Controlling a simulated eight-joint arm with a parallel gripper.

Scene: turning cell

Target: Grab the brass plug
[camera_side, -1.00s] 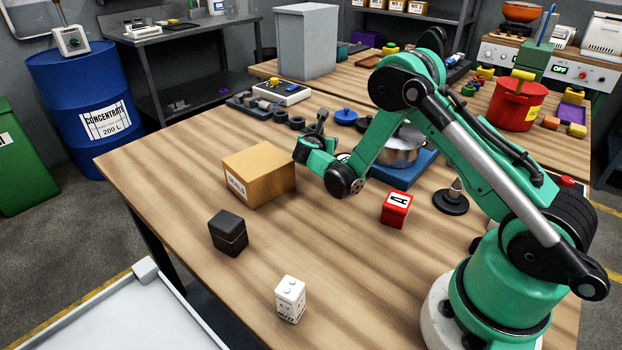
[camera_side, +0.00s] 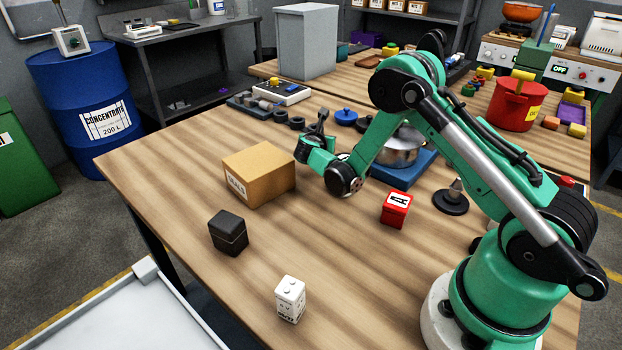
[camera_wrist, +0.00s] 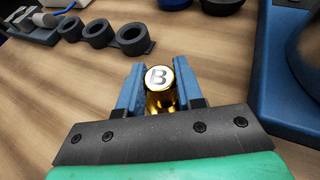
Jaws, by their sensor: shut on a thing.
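The brass plug (camera_wrist: 161,98) is a shiny gold cylinder with a white top marked B. In the wrist view it sits upright between the two blue jaws of my gripper (camera_wrist: 160,88), which is shut on it. I cannot tell whether the plug still touches the table.
A cardboard box (camera_side: 258,176) stands just in front of my gripper. Black rings (camera_wrist: 98,34) lie beyond it. A blue base with a metal pot (camera_side: 400,152) is to the right, and a red block (camera_side: 396,210) is nearer the front.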

